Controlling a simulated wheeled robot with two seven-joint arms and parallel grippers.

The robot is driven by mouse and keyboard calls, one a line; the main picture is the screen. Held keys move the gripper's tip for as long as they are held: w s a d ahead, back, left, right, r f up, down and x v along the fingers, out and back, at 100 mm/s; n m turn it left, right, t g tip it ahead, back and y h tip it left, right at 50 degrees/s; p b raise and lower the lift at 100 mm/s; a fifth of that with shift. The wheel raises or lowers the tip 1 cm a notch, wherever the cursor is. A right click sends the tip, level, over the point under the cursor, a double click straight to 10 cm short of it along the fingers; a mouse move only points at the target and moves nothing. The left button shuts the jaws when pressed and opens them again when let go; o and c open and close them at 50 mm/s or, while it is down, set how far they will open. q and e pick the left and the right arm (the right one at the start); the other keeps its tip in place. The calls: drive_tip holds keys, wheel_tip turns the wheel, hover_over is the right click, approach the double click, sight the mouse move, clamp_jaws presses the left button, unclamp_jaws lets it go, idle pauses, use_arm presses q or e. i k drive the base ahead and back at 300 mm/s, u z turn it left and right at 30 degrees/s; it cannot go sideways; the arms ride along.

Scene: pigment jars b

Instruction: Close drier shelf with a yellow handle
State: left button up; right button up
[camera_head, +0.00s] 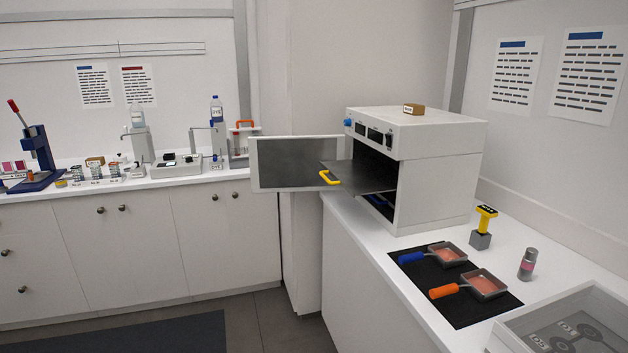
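The drier (435,170) is a white box on the right-hand counter. Its door (290,163) stands open, swung out to the left. A grey shelf (362,178) is pulled out through the opening, with a yellow handle (329,178) at its front edge. The shelf looks empty. Neither of my grippers is in view.
A black mat (420,276) holds a blue-handled pan (446,255) and an orange-handled pan (484,284). A yellow-topped tool (483,228), a jar (527,264) and a clear-lidded tray (565,330) stand nearby.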

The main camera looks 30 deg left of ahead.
sight(368, 175)
drive_tip(key=u, duration=0.5)
drive_tip(key=k, duration=0.55)
drive_tip(key=u, duration=0.7)
drive_tip(key=i, duration=1.1)
drive_tip(key=u, duration=0.4)
drive_tip(key=i, duration=1.45)
drive_tip(key=z, duration=1.05)
